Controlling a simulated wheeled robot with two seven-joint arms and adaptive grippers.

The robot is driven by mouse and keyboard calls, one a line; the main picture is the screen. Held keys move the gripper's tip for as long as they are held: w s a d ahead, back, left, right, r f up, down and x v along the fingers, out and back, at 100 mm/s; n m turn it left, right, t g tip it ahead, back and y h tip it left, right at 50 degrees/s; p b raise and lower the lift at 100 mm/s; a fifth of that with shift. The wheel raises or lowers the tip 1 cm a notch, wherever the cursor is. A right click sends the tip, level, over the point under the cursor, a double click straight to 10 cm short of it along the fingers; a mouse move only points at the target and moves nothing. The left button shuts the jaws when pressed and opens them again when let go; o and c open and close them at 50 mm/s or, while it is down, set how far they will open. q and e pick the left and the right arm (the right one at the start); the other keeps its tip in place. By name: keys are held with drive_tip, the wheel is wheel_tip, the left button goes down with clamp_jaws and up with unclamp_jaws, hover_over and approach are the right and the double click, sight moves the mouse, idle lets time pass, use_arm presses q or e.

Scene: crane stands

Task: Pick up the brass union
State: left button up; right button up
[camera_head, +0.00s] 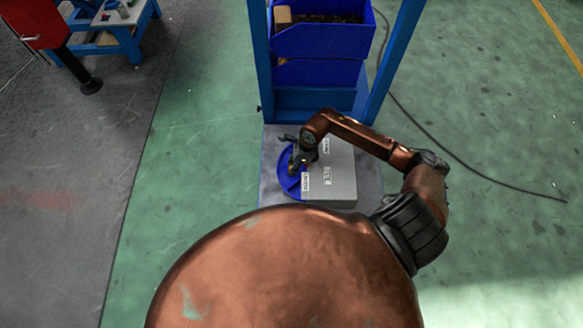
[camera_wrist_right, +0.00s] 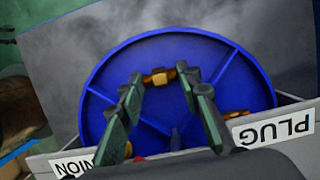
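A small brass fitting (camera_wrist_right: 158,77), which looks like the union, lies at the far part of a round blue divided tray (camera_wrist_right: 112,70) in the right wrist view. My right gripper (camera_wrist_right: 160,73) is open, with one fingertip on either side of this fitting. I cannot tell whether the fingers touch it. In the head view my right gripper (camera_head: 299,160) reaches down over the blue tray (camera_head: 287,186), and the fitting is too small to make out there. A second brass piece (camera_wrist_right: 236,114) shows behind the right finger. My left gripper is not in view.
A grey box (camera_head: 341,185) with labels stands against the tray's right side; its wall bears a PLUG label (camera_wrist_right: 272,130) and a partly hidden UNION label (camera_wrist_right: 70,168). Blue bins (camera_head: 320,42) stand in a blue frame behind. A dark cable (camera_head: 450,153) lies on the floor at right.

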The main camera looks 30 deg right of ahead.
drive_tip(key=c, duration=0.6)
drive_tip(key=shift+r, duration=0.1)
